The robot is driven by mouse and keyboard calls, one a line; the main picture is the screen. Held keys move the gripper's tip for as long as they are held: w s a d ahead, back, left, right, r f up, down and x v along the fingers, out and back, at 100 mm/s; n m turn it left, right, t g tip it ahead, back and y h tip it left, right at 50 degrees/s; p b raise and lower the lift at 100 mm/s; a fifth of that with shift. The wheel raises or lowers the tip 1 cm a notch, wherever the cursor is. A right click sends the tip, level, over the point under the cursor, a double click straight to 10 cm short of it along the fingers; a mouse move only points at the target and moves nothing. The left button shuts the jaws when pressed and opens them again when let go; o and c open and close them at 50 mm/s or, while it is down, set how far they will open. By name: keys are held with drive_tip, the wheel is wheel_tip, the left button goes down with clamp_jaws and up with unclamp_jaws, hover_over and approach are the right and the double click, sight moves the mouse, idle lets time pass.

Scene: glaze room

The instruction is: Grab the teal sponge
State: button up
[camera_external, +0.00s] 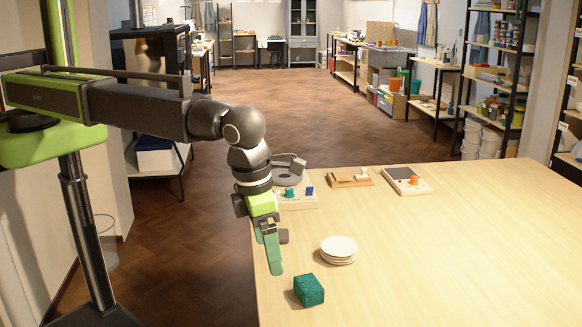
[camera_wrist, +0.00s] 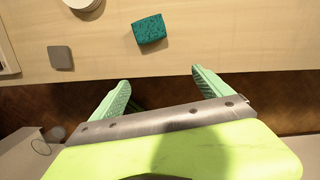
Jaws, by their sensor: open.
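The teal sponge (camera_external: 309,290) is a small block lying on the light wooden table near its left front edge. In the wrist view the sponge (camera_wrist: 150,30) lies on the table beyond the fingertips, roughly between the lines of the two fingers. My gripper (camera_external: 275,268) points down above the table's left edge, up and to the left of the sponge in the external view. Its two green fingers (camera_wrist: 160,77) are apart with nothing between them, and they do not touch the sponge.
A stack of pale plates (camera_external: 339,250) stands behind the sponge. A grey block (camera_wrist: 61,57) lies to the left in the wrist view. A board with a teal item (camera_external: 291,192), a wooden tray (camera_external: 349,178) and a white board (camera_external: 407,181) are farther back. The table's right side is clear.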

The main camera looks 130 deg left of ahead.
sight(308, 283)
drive_tip(key=w+a+r+p, duration=0.3)
drive_tip(key=a+r+p, duration=0.1)
drive_tip(key=a+r, duration=0.2)
drive_tip(key=shift+n, duration=0.4)
drive_tip(key=f+b, duration=0.8)
drive_tip(key=a+f+b, duration=0.1)
drive_tip(key=f+b, duration=0.4)
drive_tip(key=shift+w, duration=0.3)
drive_tip(key=f+b, duration=0.3)
drive_tip(key=w+f+b, duration=0.1)
drive_tip(key=f+b, duration=0.1)
drive_tip(key=shift+a+f, duration=0.15)
drive_tip(key=shift+a, duration=0.1)
drive_tip(key=shift+r, duration=0.2)
drive_tip(key=c, duration=1.4)
